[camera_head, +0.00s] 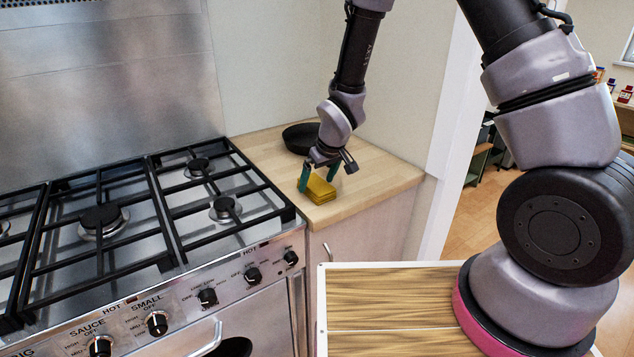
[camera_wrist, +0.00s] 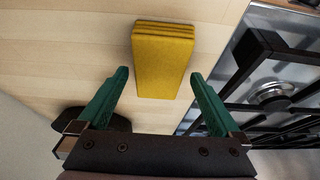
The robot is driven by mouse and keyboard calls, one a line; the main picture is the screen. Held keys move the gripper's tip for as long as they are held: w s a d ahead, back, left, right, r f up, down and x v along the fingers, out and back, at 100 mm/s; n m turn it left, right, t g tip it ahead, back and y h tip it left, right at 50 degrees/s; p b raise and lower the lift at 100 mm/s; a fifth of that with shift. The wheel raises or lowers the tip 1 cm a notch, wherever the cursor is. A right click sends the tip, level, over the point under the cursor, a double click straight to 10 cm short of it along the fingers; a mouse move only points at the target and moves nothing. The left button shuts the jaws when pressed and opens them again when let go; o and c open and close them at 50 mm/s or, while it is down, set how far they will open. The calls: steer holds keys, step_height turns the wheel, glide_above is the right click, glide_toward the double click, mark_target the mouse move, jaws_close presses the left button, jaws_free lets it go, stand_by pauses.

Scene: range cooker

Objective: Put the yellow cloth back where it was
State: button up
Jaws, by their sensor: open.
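The yellow cloth (camera_head: 319,190) is folded in layers and lies on the wooden counter at its front left, close to the cooker's right edge. In the wrist view the cloth (camera_wrist: 163,60) lies flat on the counter, ahead of the fingertips and between their lines. My gripper (camera_head: 318,179) is over the cloth with its two green fingers apart. The wrist view shows the open, empty gripper (camera_wrist: 157,74) with the cloth beyond its tips. The exact height of the fingers above the cloth is hard to tell.
A black pan (camera_head: 300,137) stands at the back of the wooden counter (camera_head: 375,178). The gas cooker (camera_head: 130,235) with raised black grates adjoins the counter on the left. A wall stands behind. The counter's right part is clear.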

steer(key=s+d+r+m, duration=0.1)
steer(key=d+r, duration=0.2)
steer(key=r, duration=0.4)
steer(key=s+d+r+m+t, duration=0.1)
steer(key=d+r, duration=0.3)
steer(key=r, duration=0.2)
steer(key=s+d+r+m, duration=0.1)
steer(key=d+r, duration=0.2)
steer(key=r, duration=0.4)
steer(key=s+d+r+m+t, duration=0.2)
steer(key=s+d+r+m, duration=0.6)
steer(key=s+d+r, duration=0.6)
step_height(320, 180, up, 3)
steer(key=shift+s+d+f+h, duration=0.1)
steer(key=shift+s+d+h, duration=0.2)
steer(key=shift+s, duration=0.75)
